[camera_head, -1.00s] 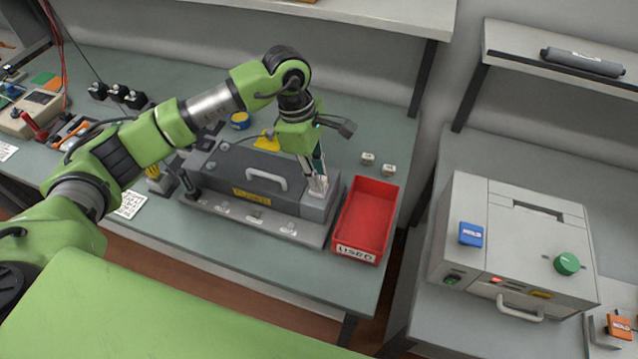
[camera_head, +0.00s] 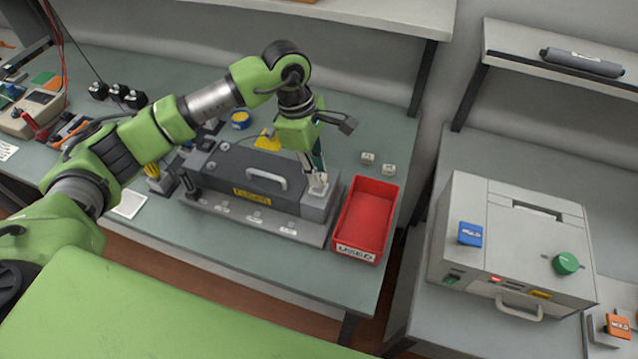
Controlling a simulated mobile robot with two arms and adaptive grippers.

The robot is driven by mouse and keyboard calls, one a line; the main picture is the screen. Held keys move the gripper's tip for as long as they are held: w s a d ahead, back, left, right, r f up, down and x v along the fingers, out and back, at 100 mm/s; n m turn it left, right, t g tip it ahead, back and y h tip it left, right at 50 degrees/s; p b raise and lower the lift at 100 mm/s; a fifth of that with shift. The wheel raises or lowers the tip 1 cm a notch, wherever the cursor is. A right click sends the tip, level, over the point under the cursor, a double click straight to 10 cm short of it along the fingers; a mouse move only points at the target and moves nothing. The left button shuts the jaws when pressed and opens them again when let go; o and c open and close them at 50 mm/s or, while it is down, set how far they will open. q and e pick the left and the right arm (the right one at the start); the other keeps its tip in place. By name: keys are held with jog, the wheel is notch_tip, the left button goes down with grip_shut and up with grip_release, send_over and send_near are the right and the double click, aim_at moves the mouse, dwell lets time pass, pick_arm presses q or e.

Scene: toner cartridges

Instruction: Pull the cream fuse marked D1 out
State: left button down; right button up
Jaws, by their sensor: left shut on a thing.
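My left gripper (camera_head: 317,176) points down at the right end of the dark grey fuse box (camera_head: 235,172). It is shut on a small cream piece, the fuse (camera_head: 318,187), at that end of the box. The mark on the fuse is too small to read, and I cannot tell whether it is still seated. The box has a light handle on its lid and a yellow label on its front. My right gripper is not in view.
A red bin (camera_head: 366,218) marked USED stands just right of the fuse box. Two small cream blocks (camera_head: 378,164) lie behind the bin. A grey machine (camera_head: 512,240) with blue and green knobs stands on the right bench. Tools and a meter lie at the left.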

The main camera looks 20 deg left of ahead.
pick_arm(q)
jog(key=shift+r+p, duration=0.3)
jog(key=shift+r, duration=1)
dwell(0.4)
jog(key=shift+r+p, duration=0.7)
jog(key=shift+r, duration=1.3)
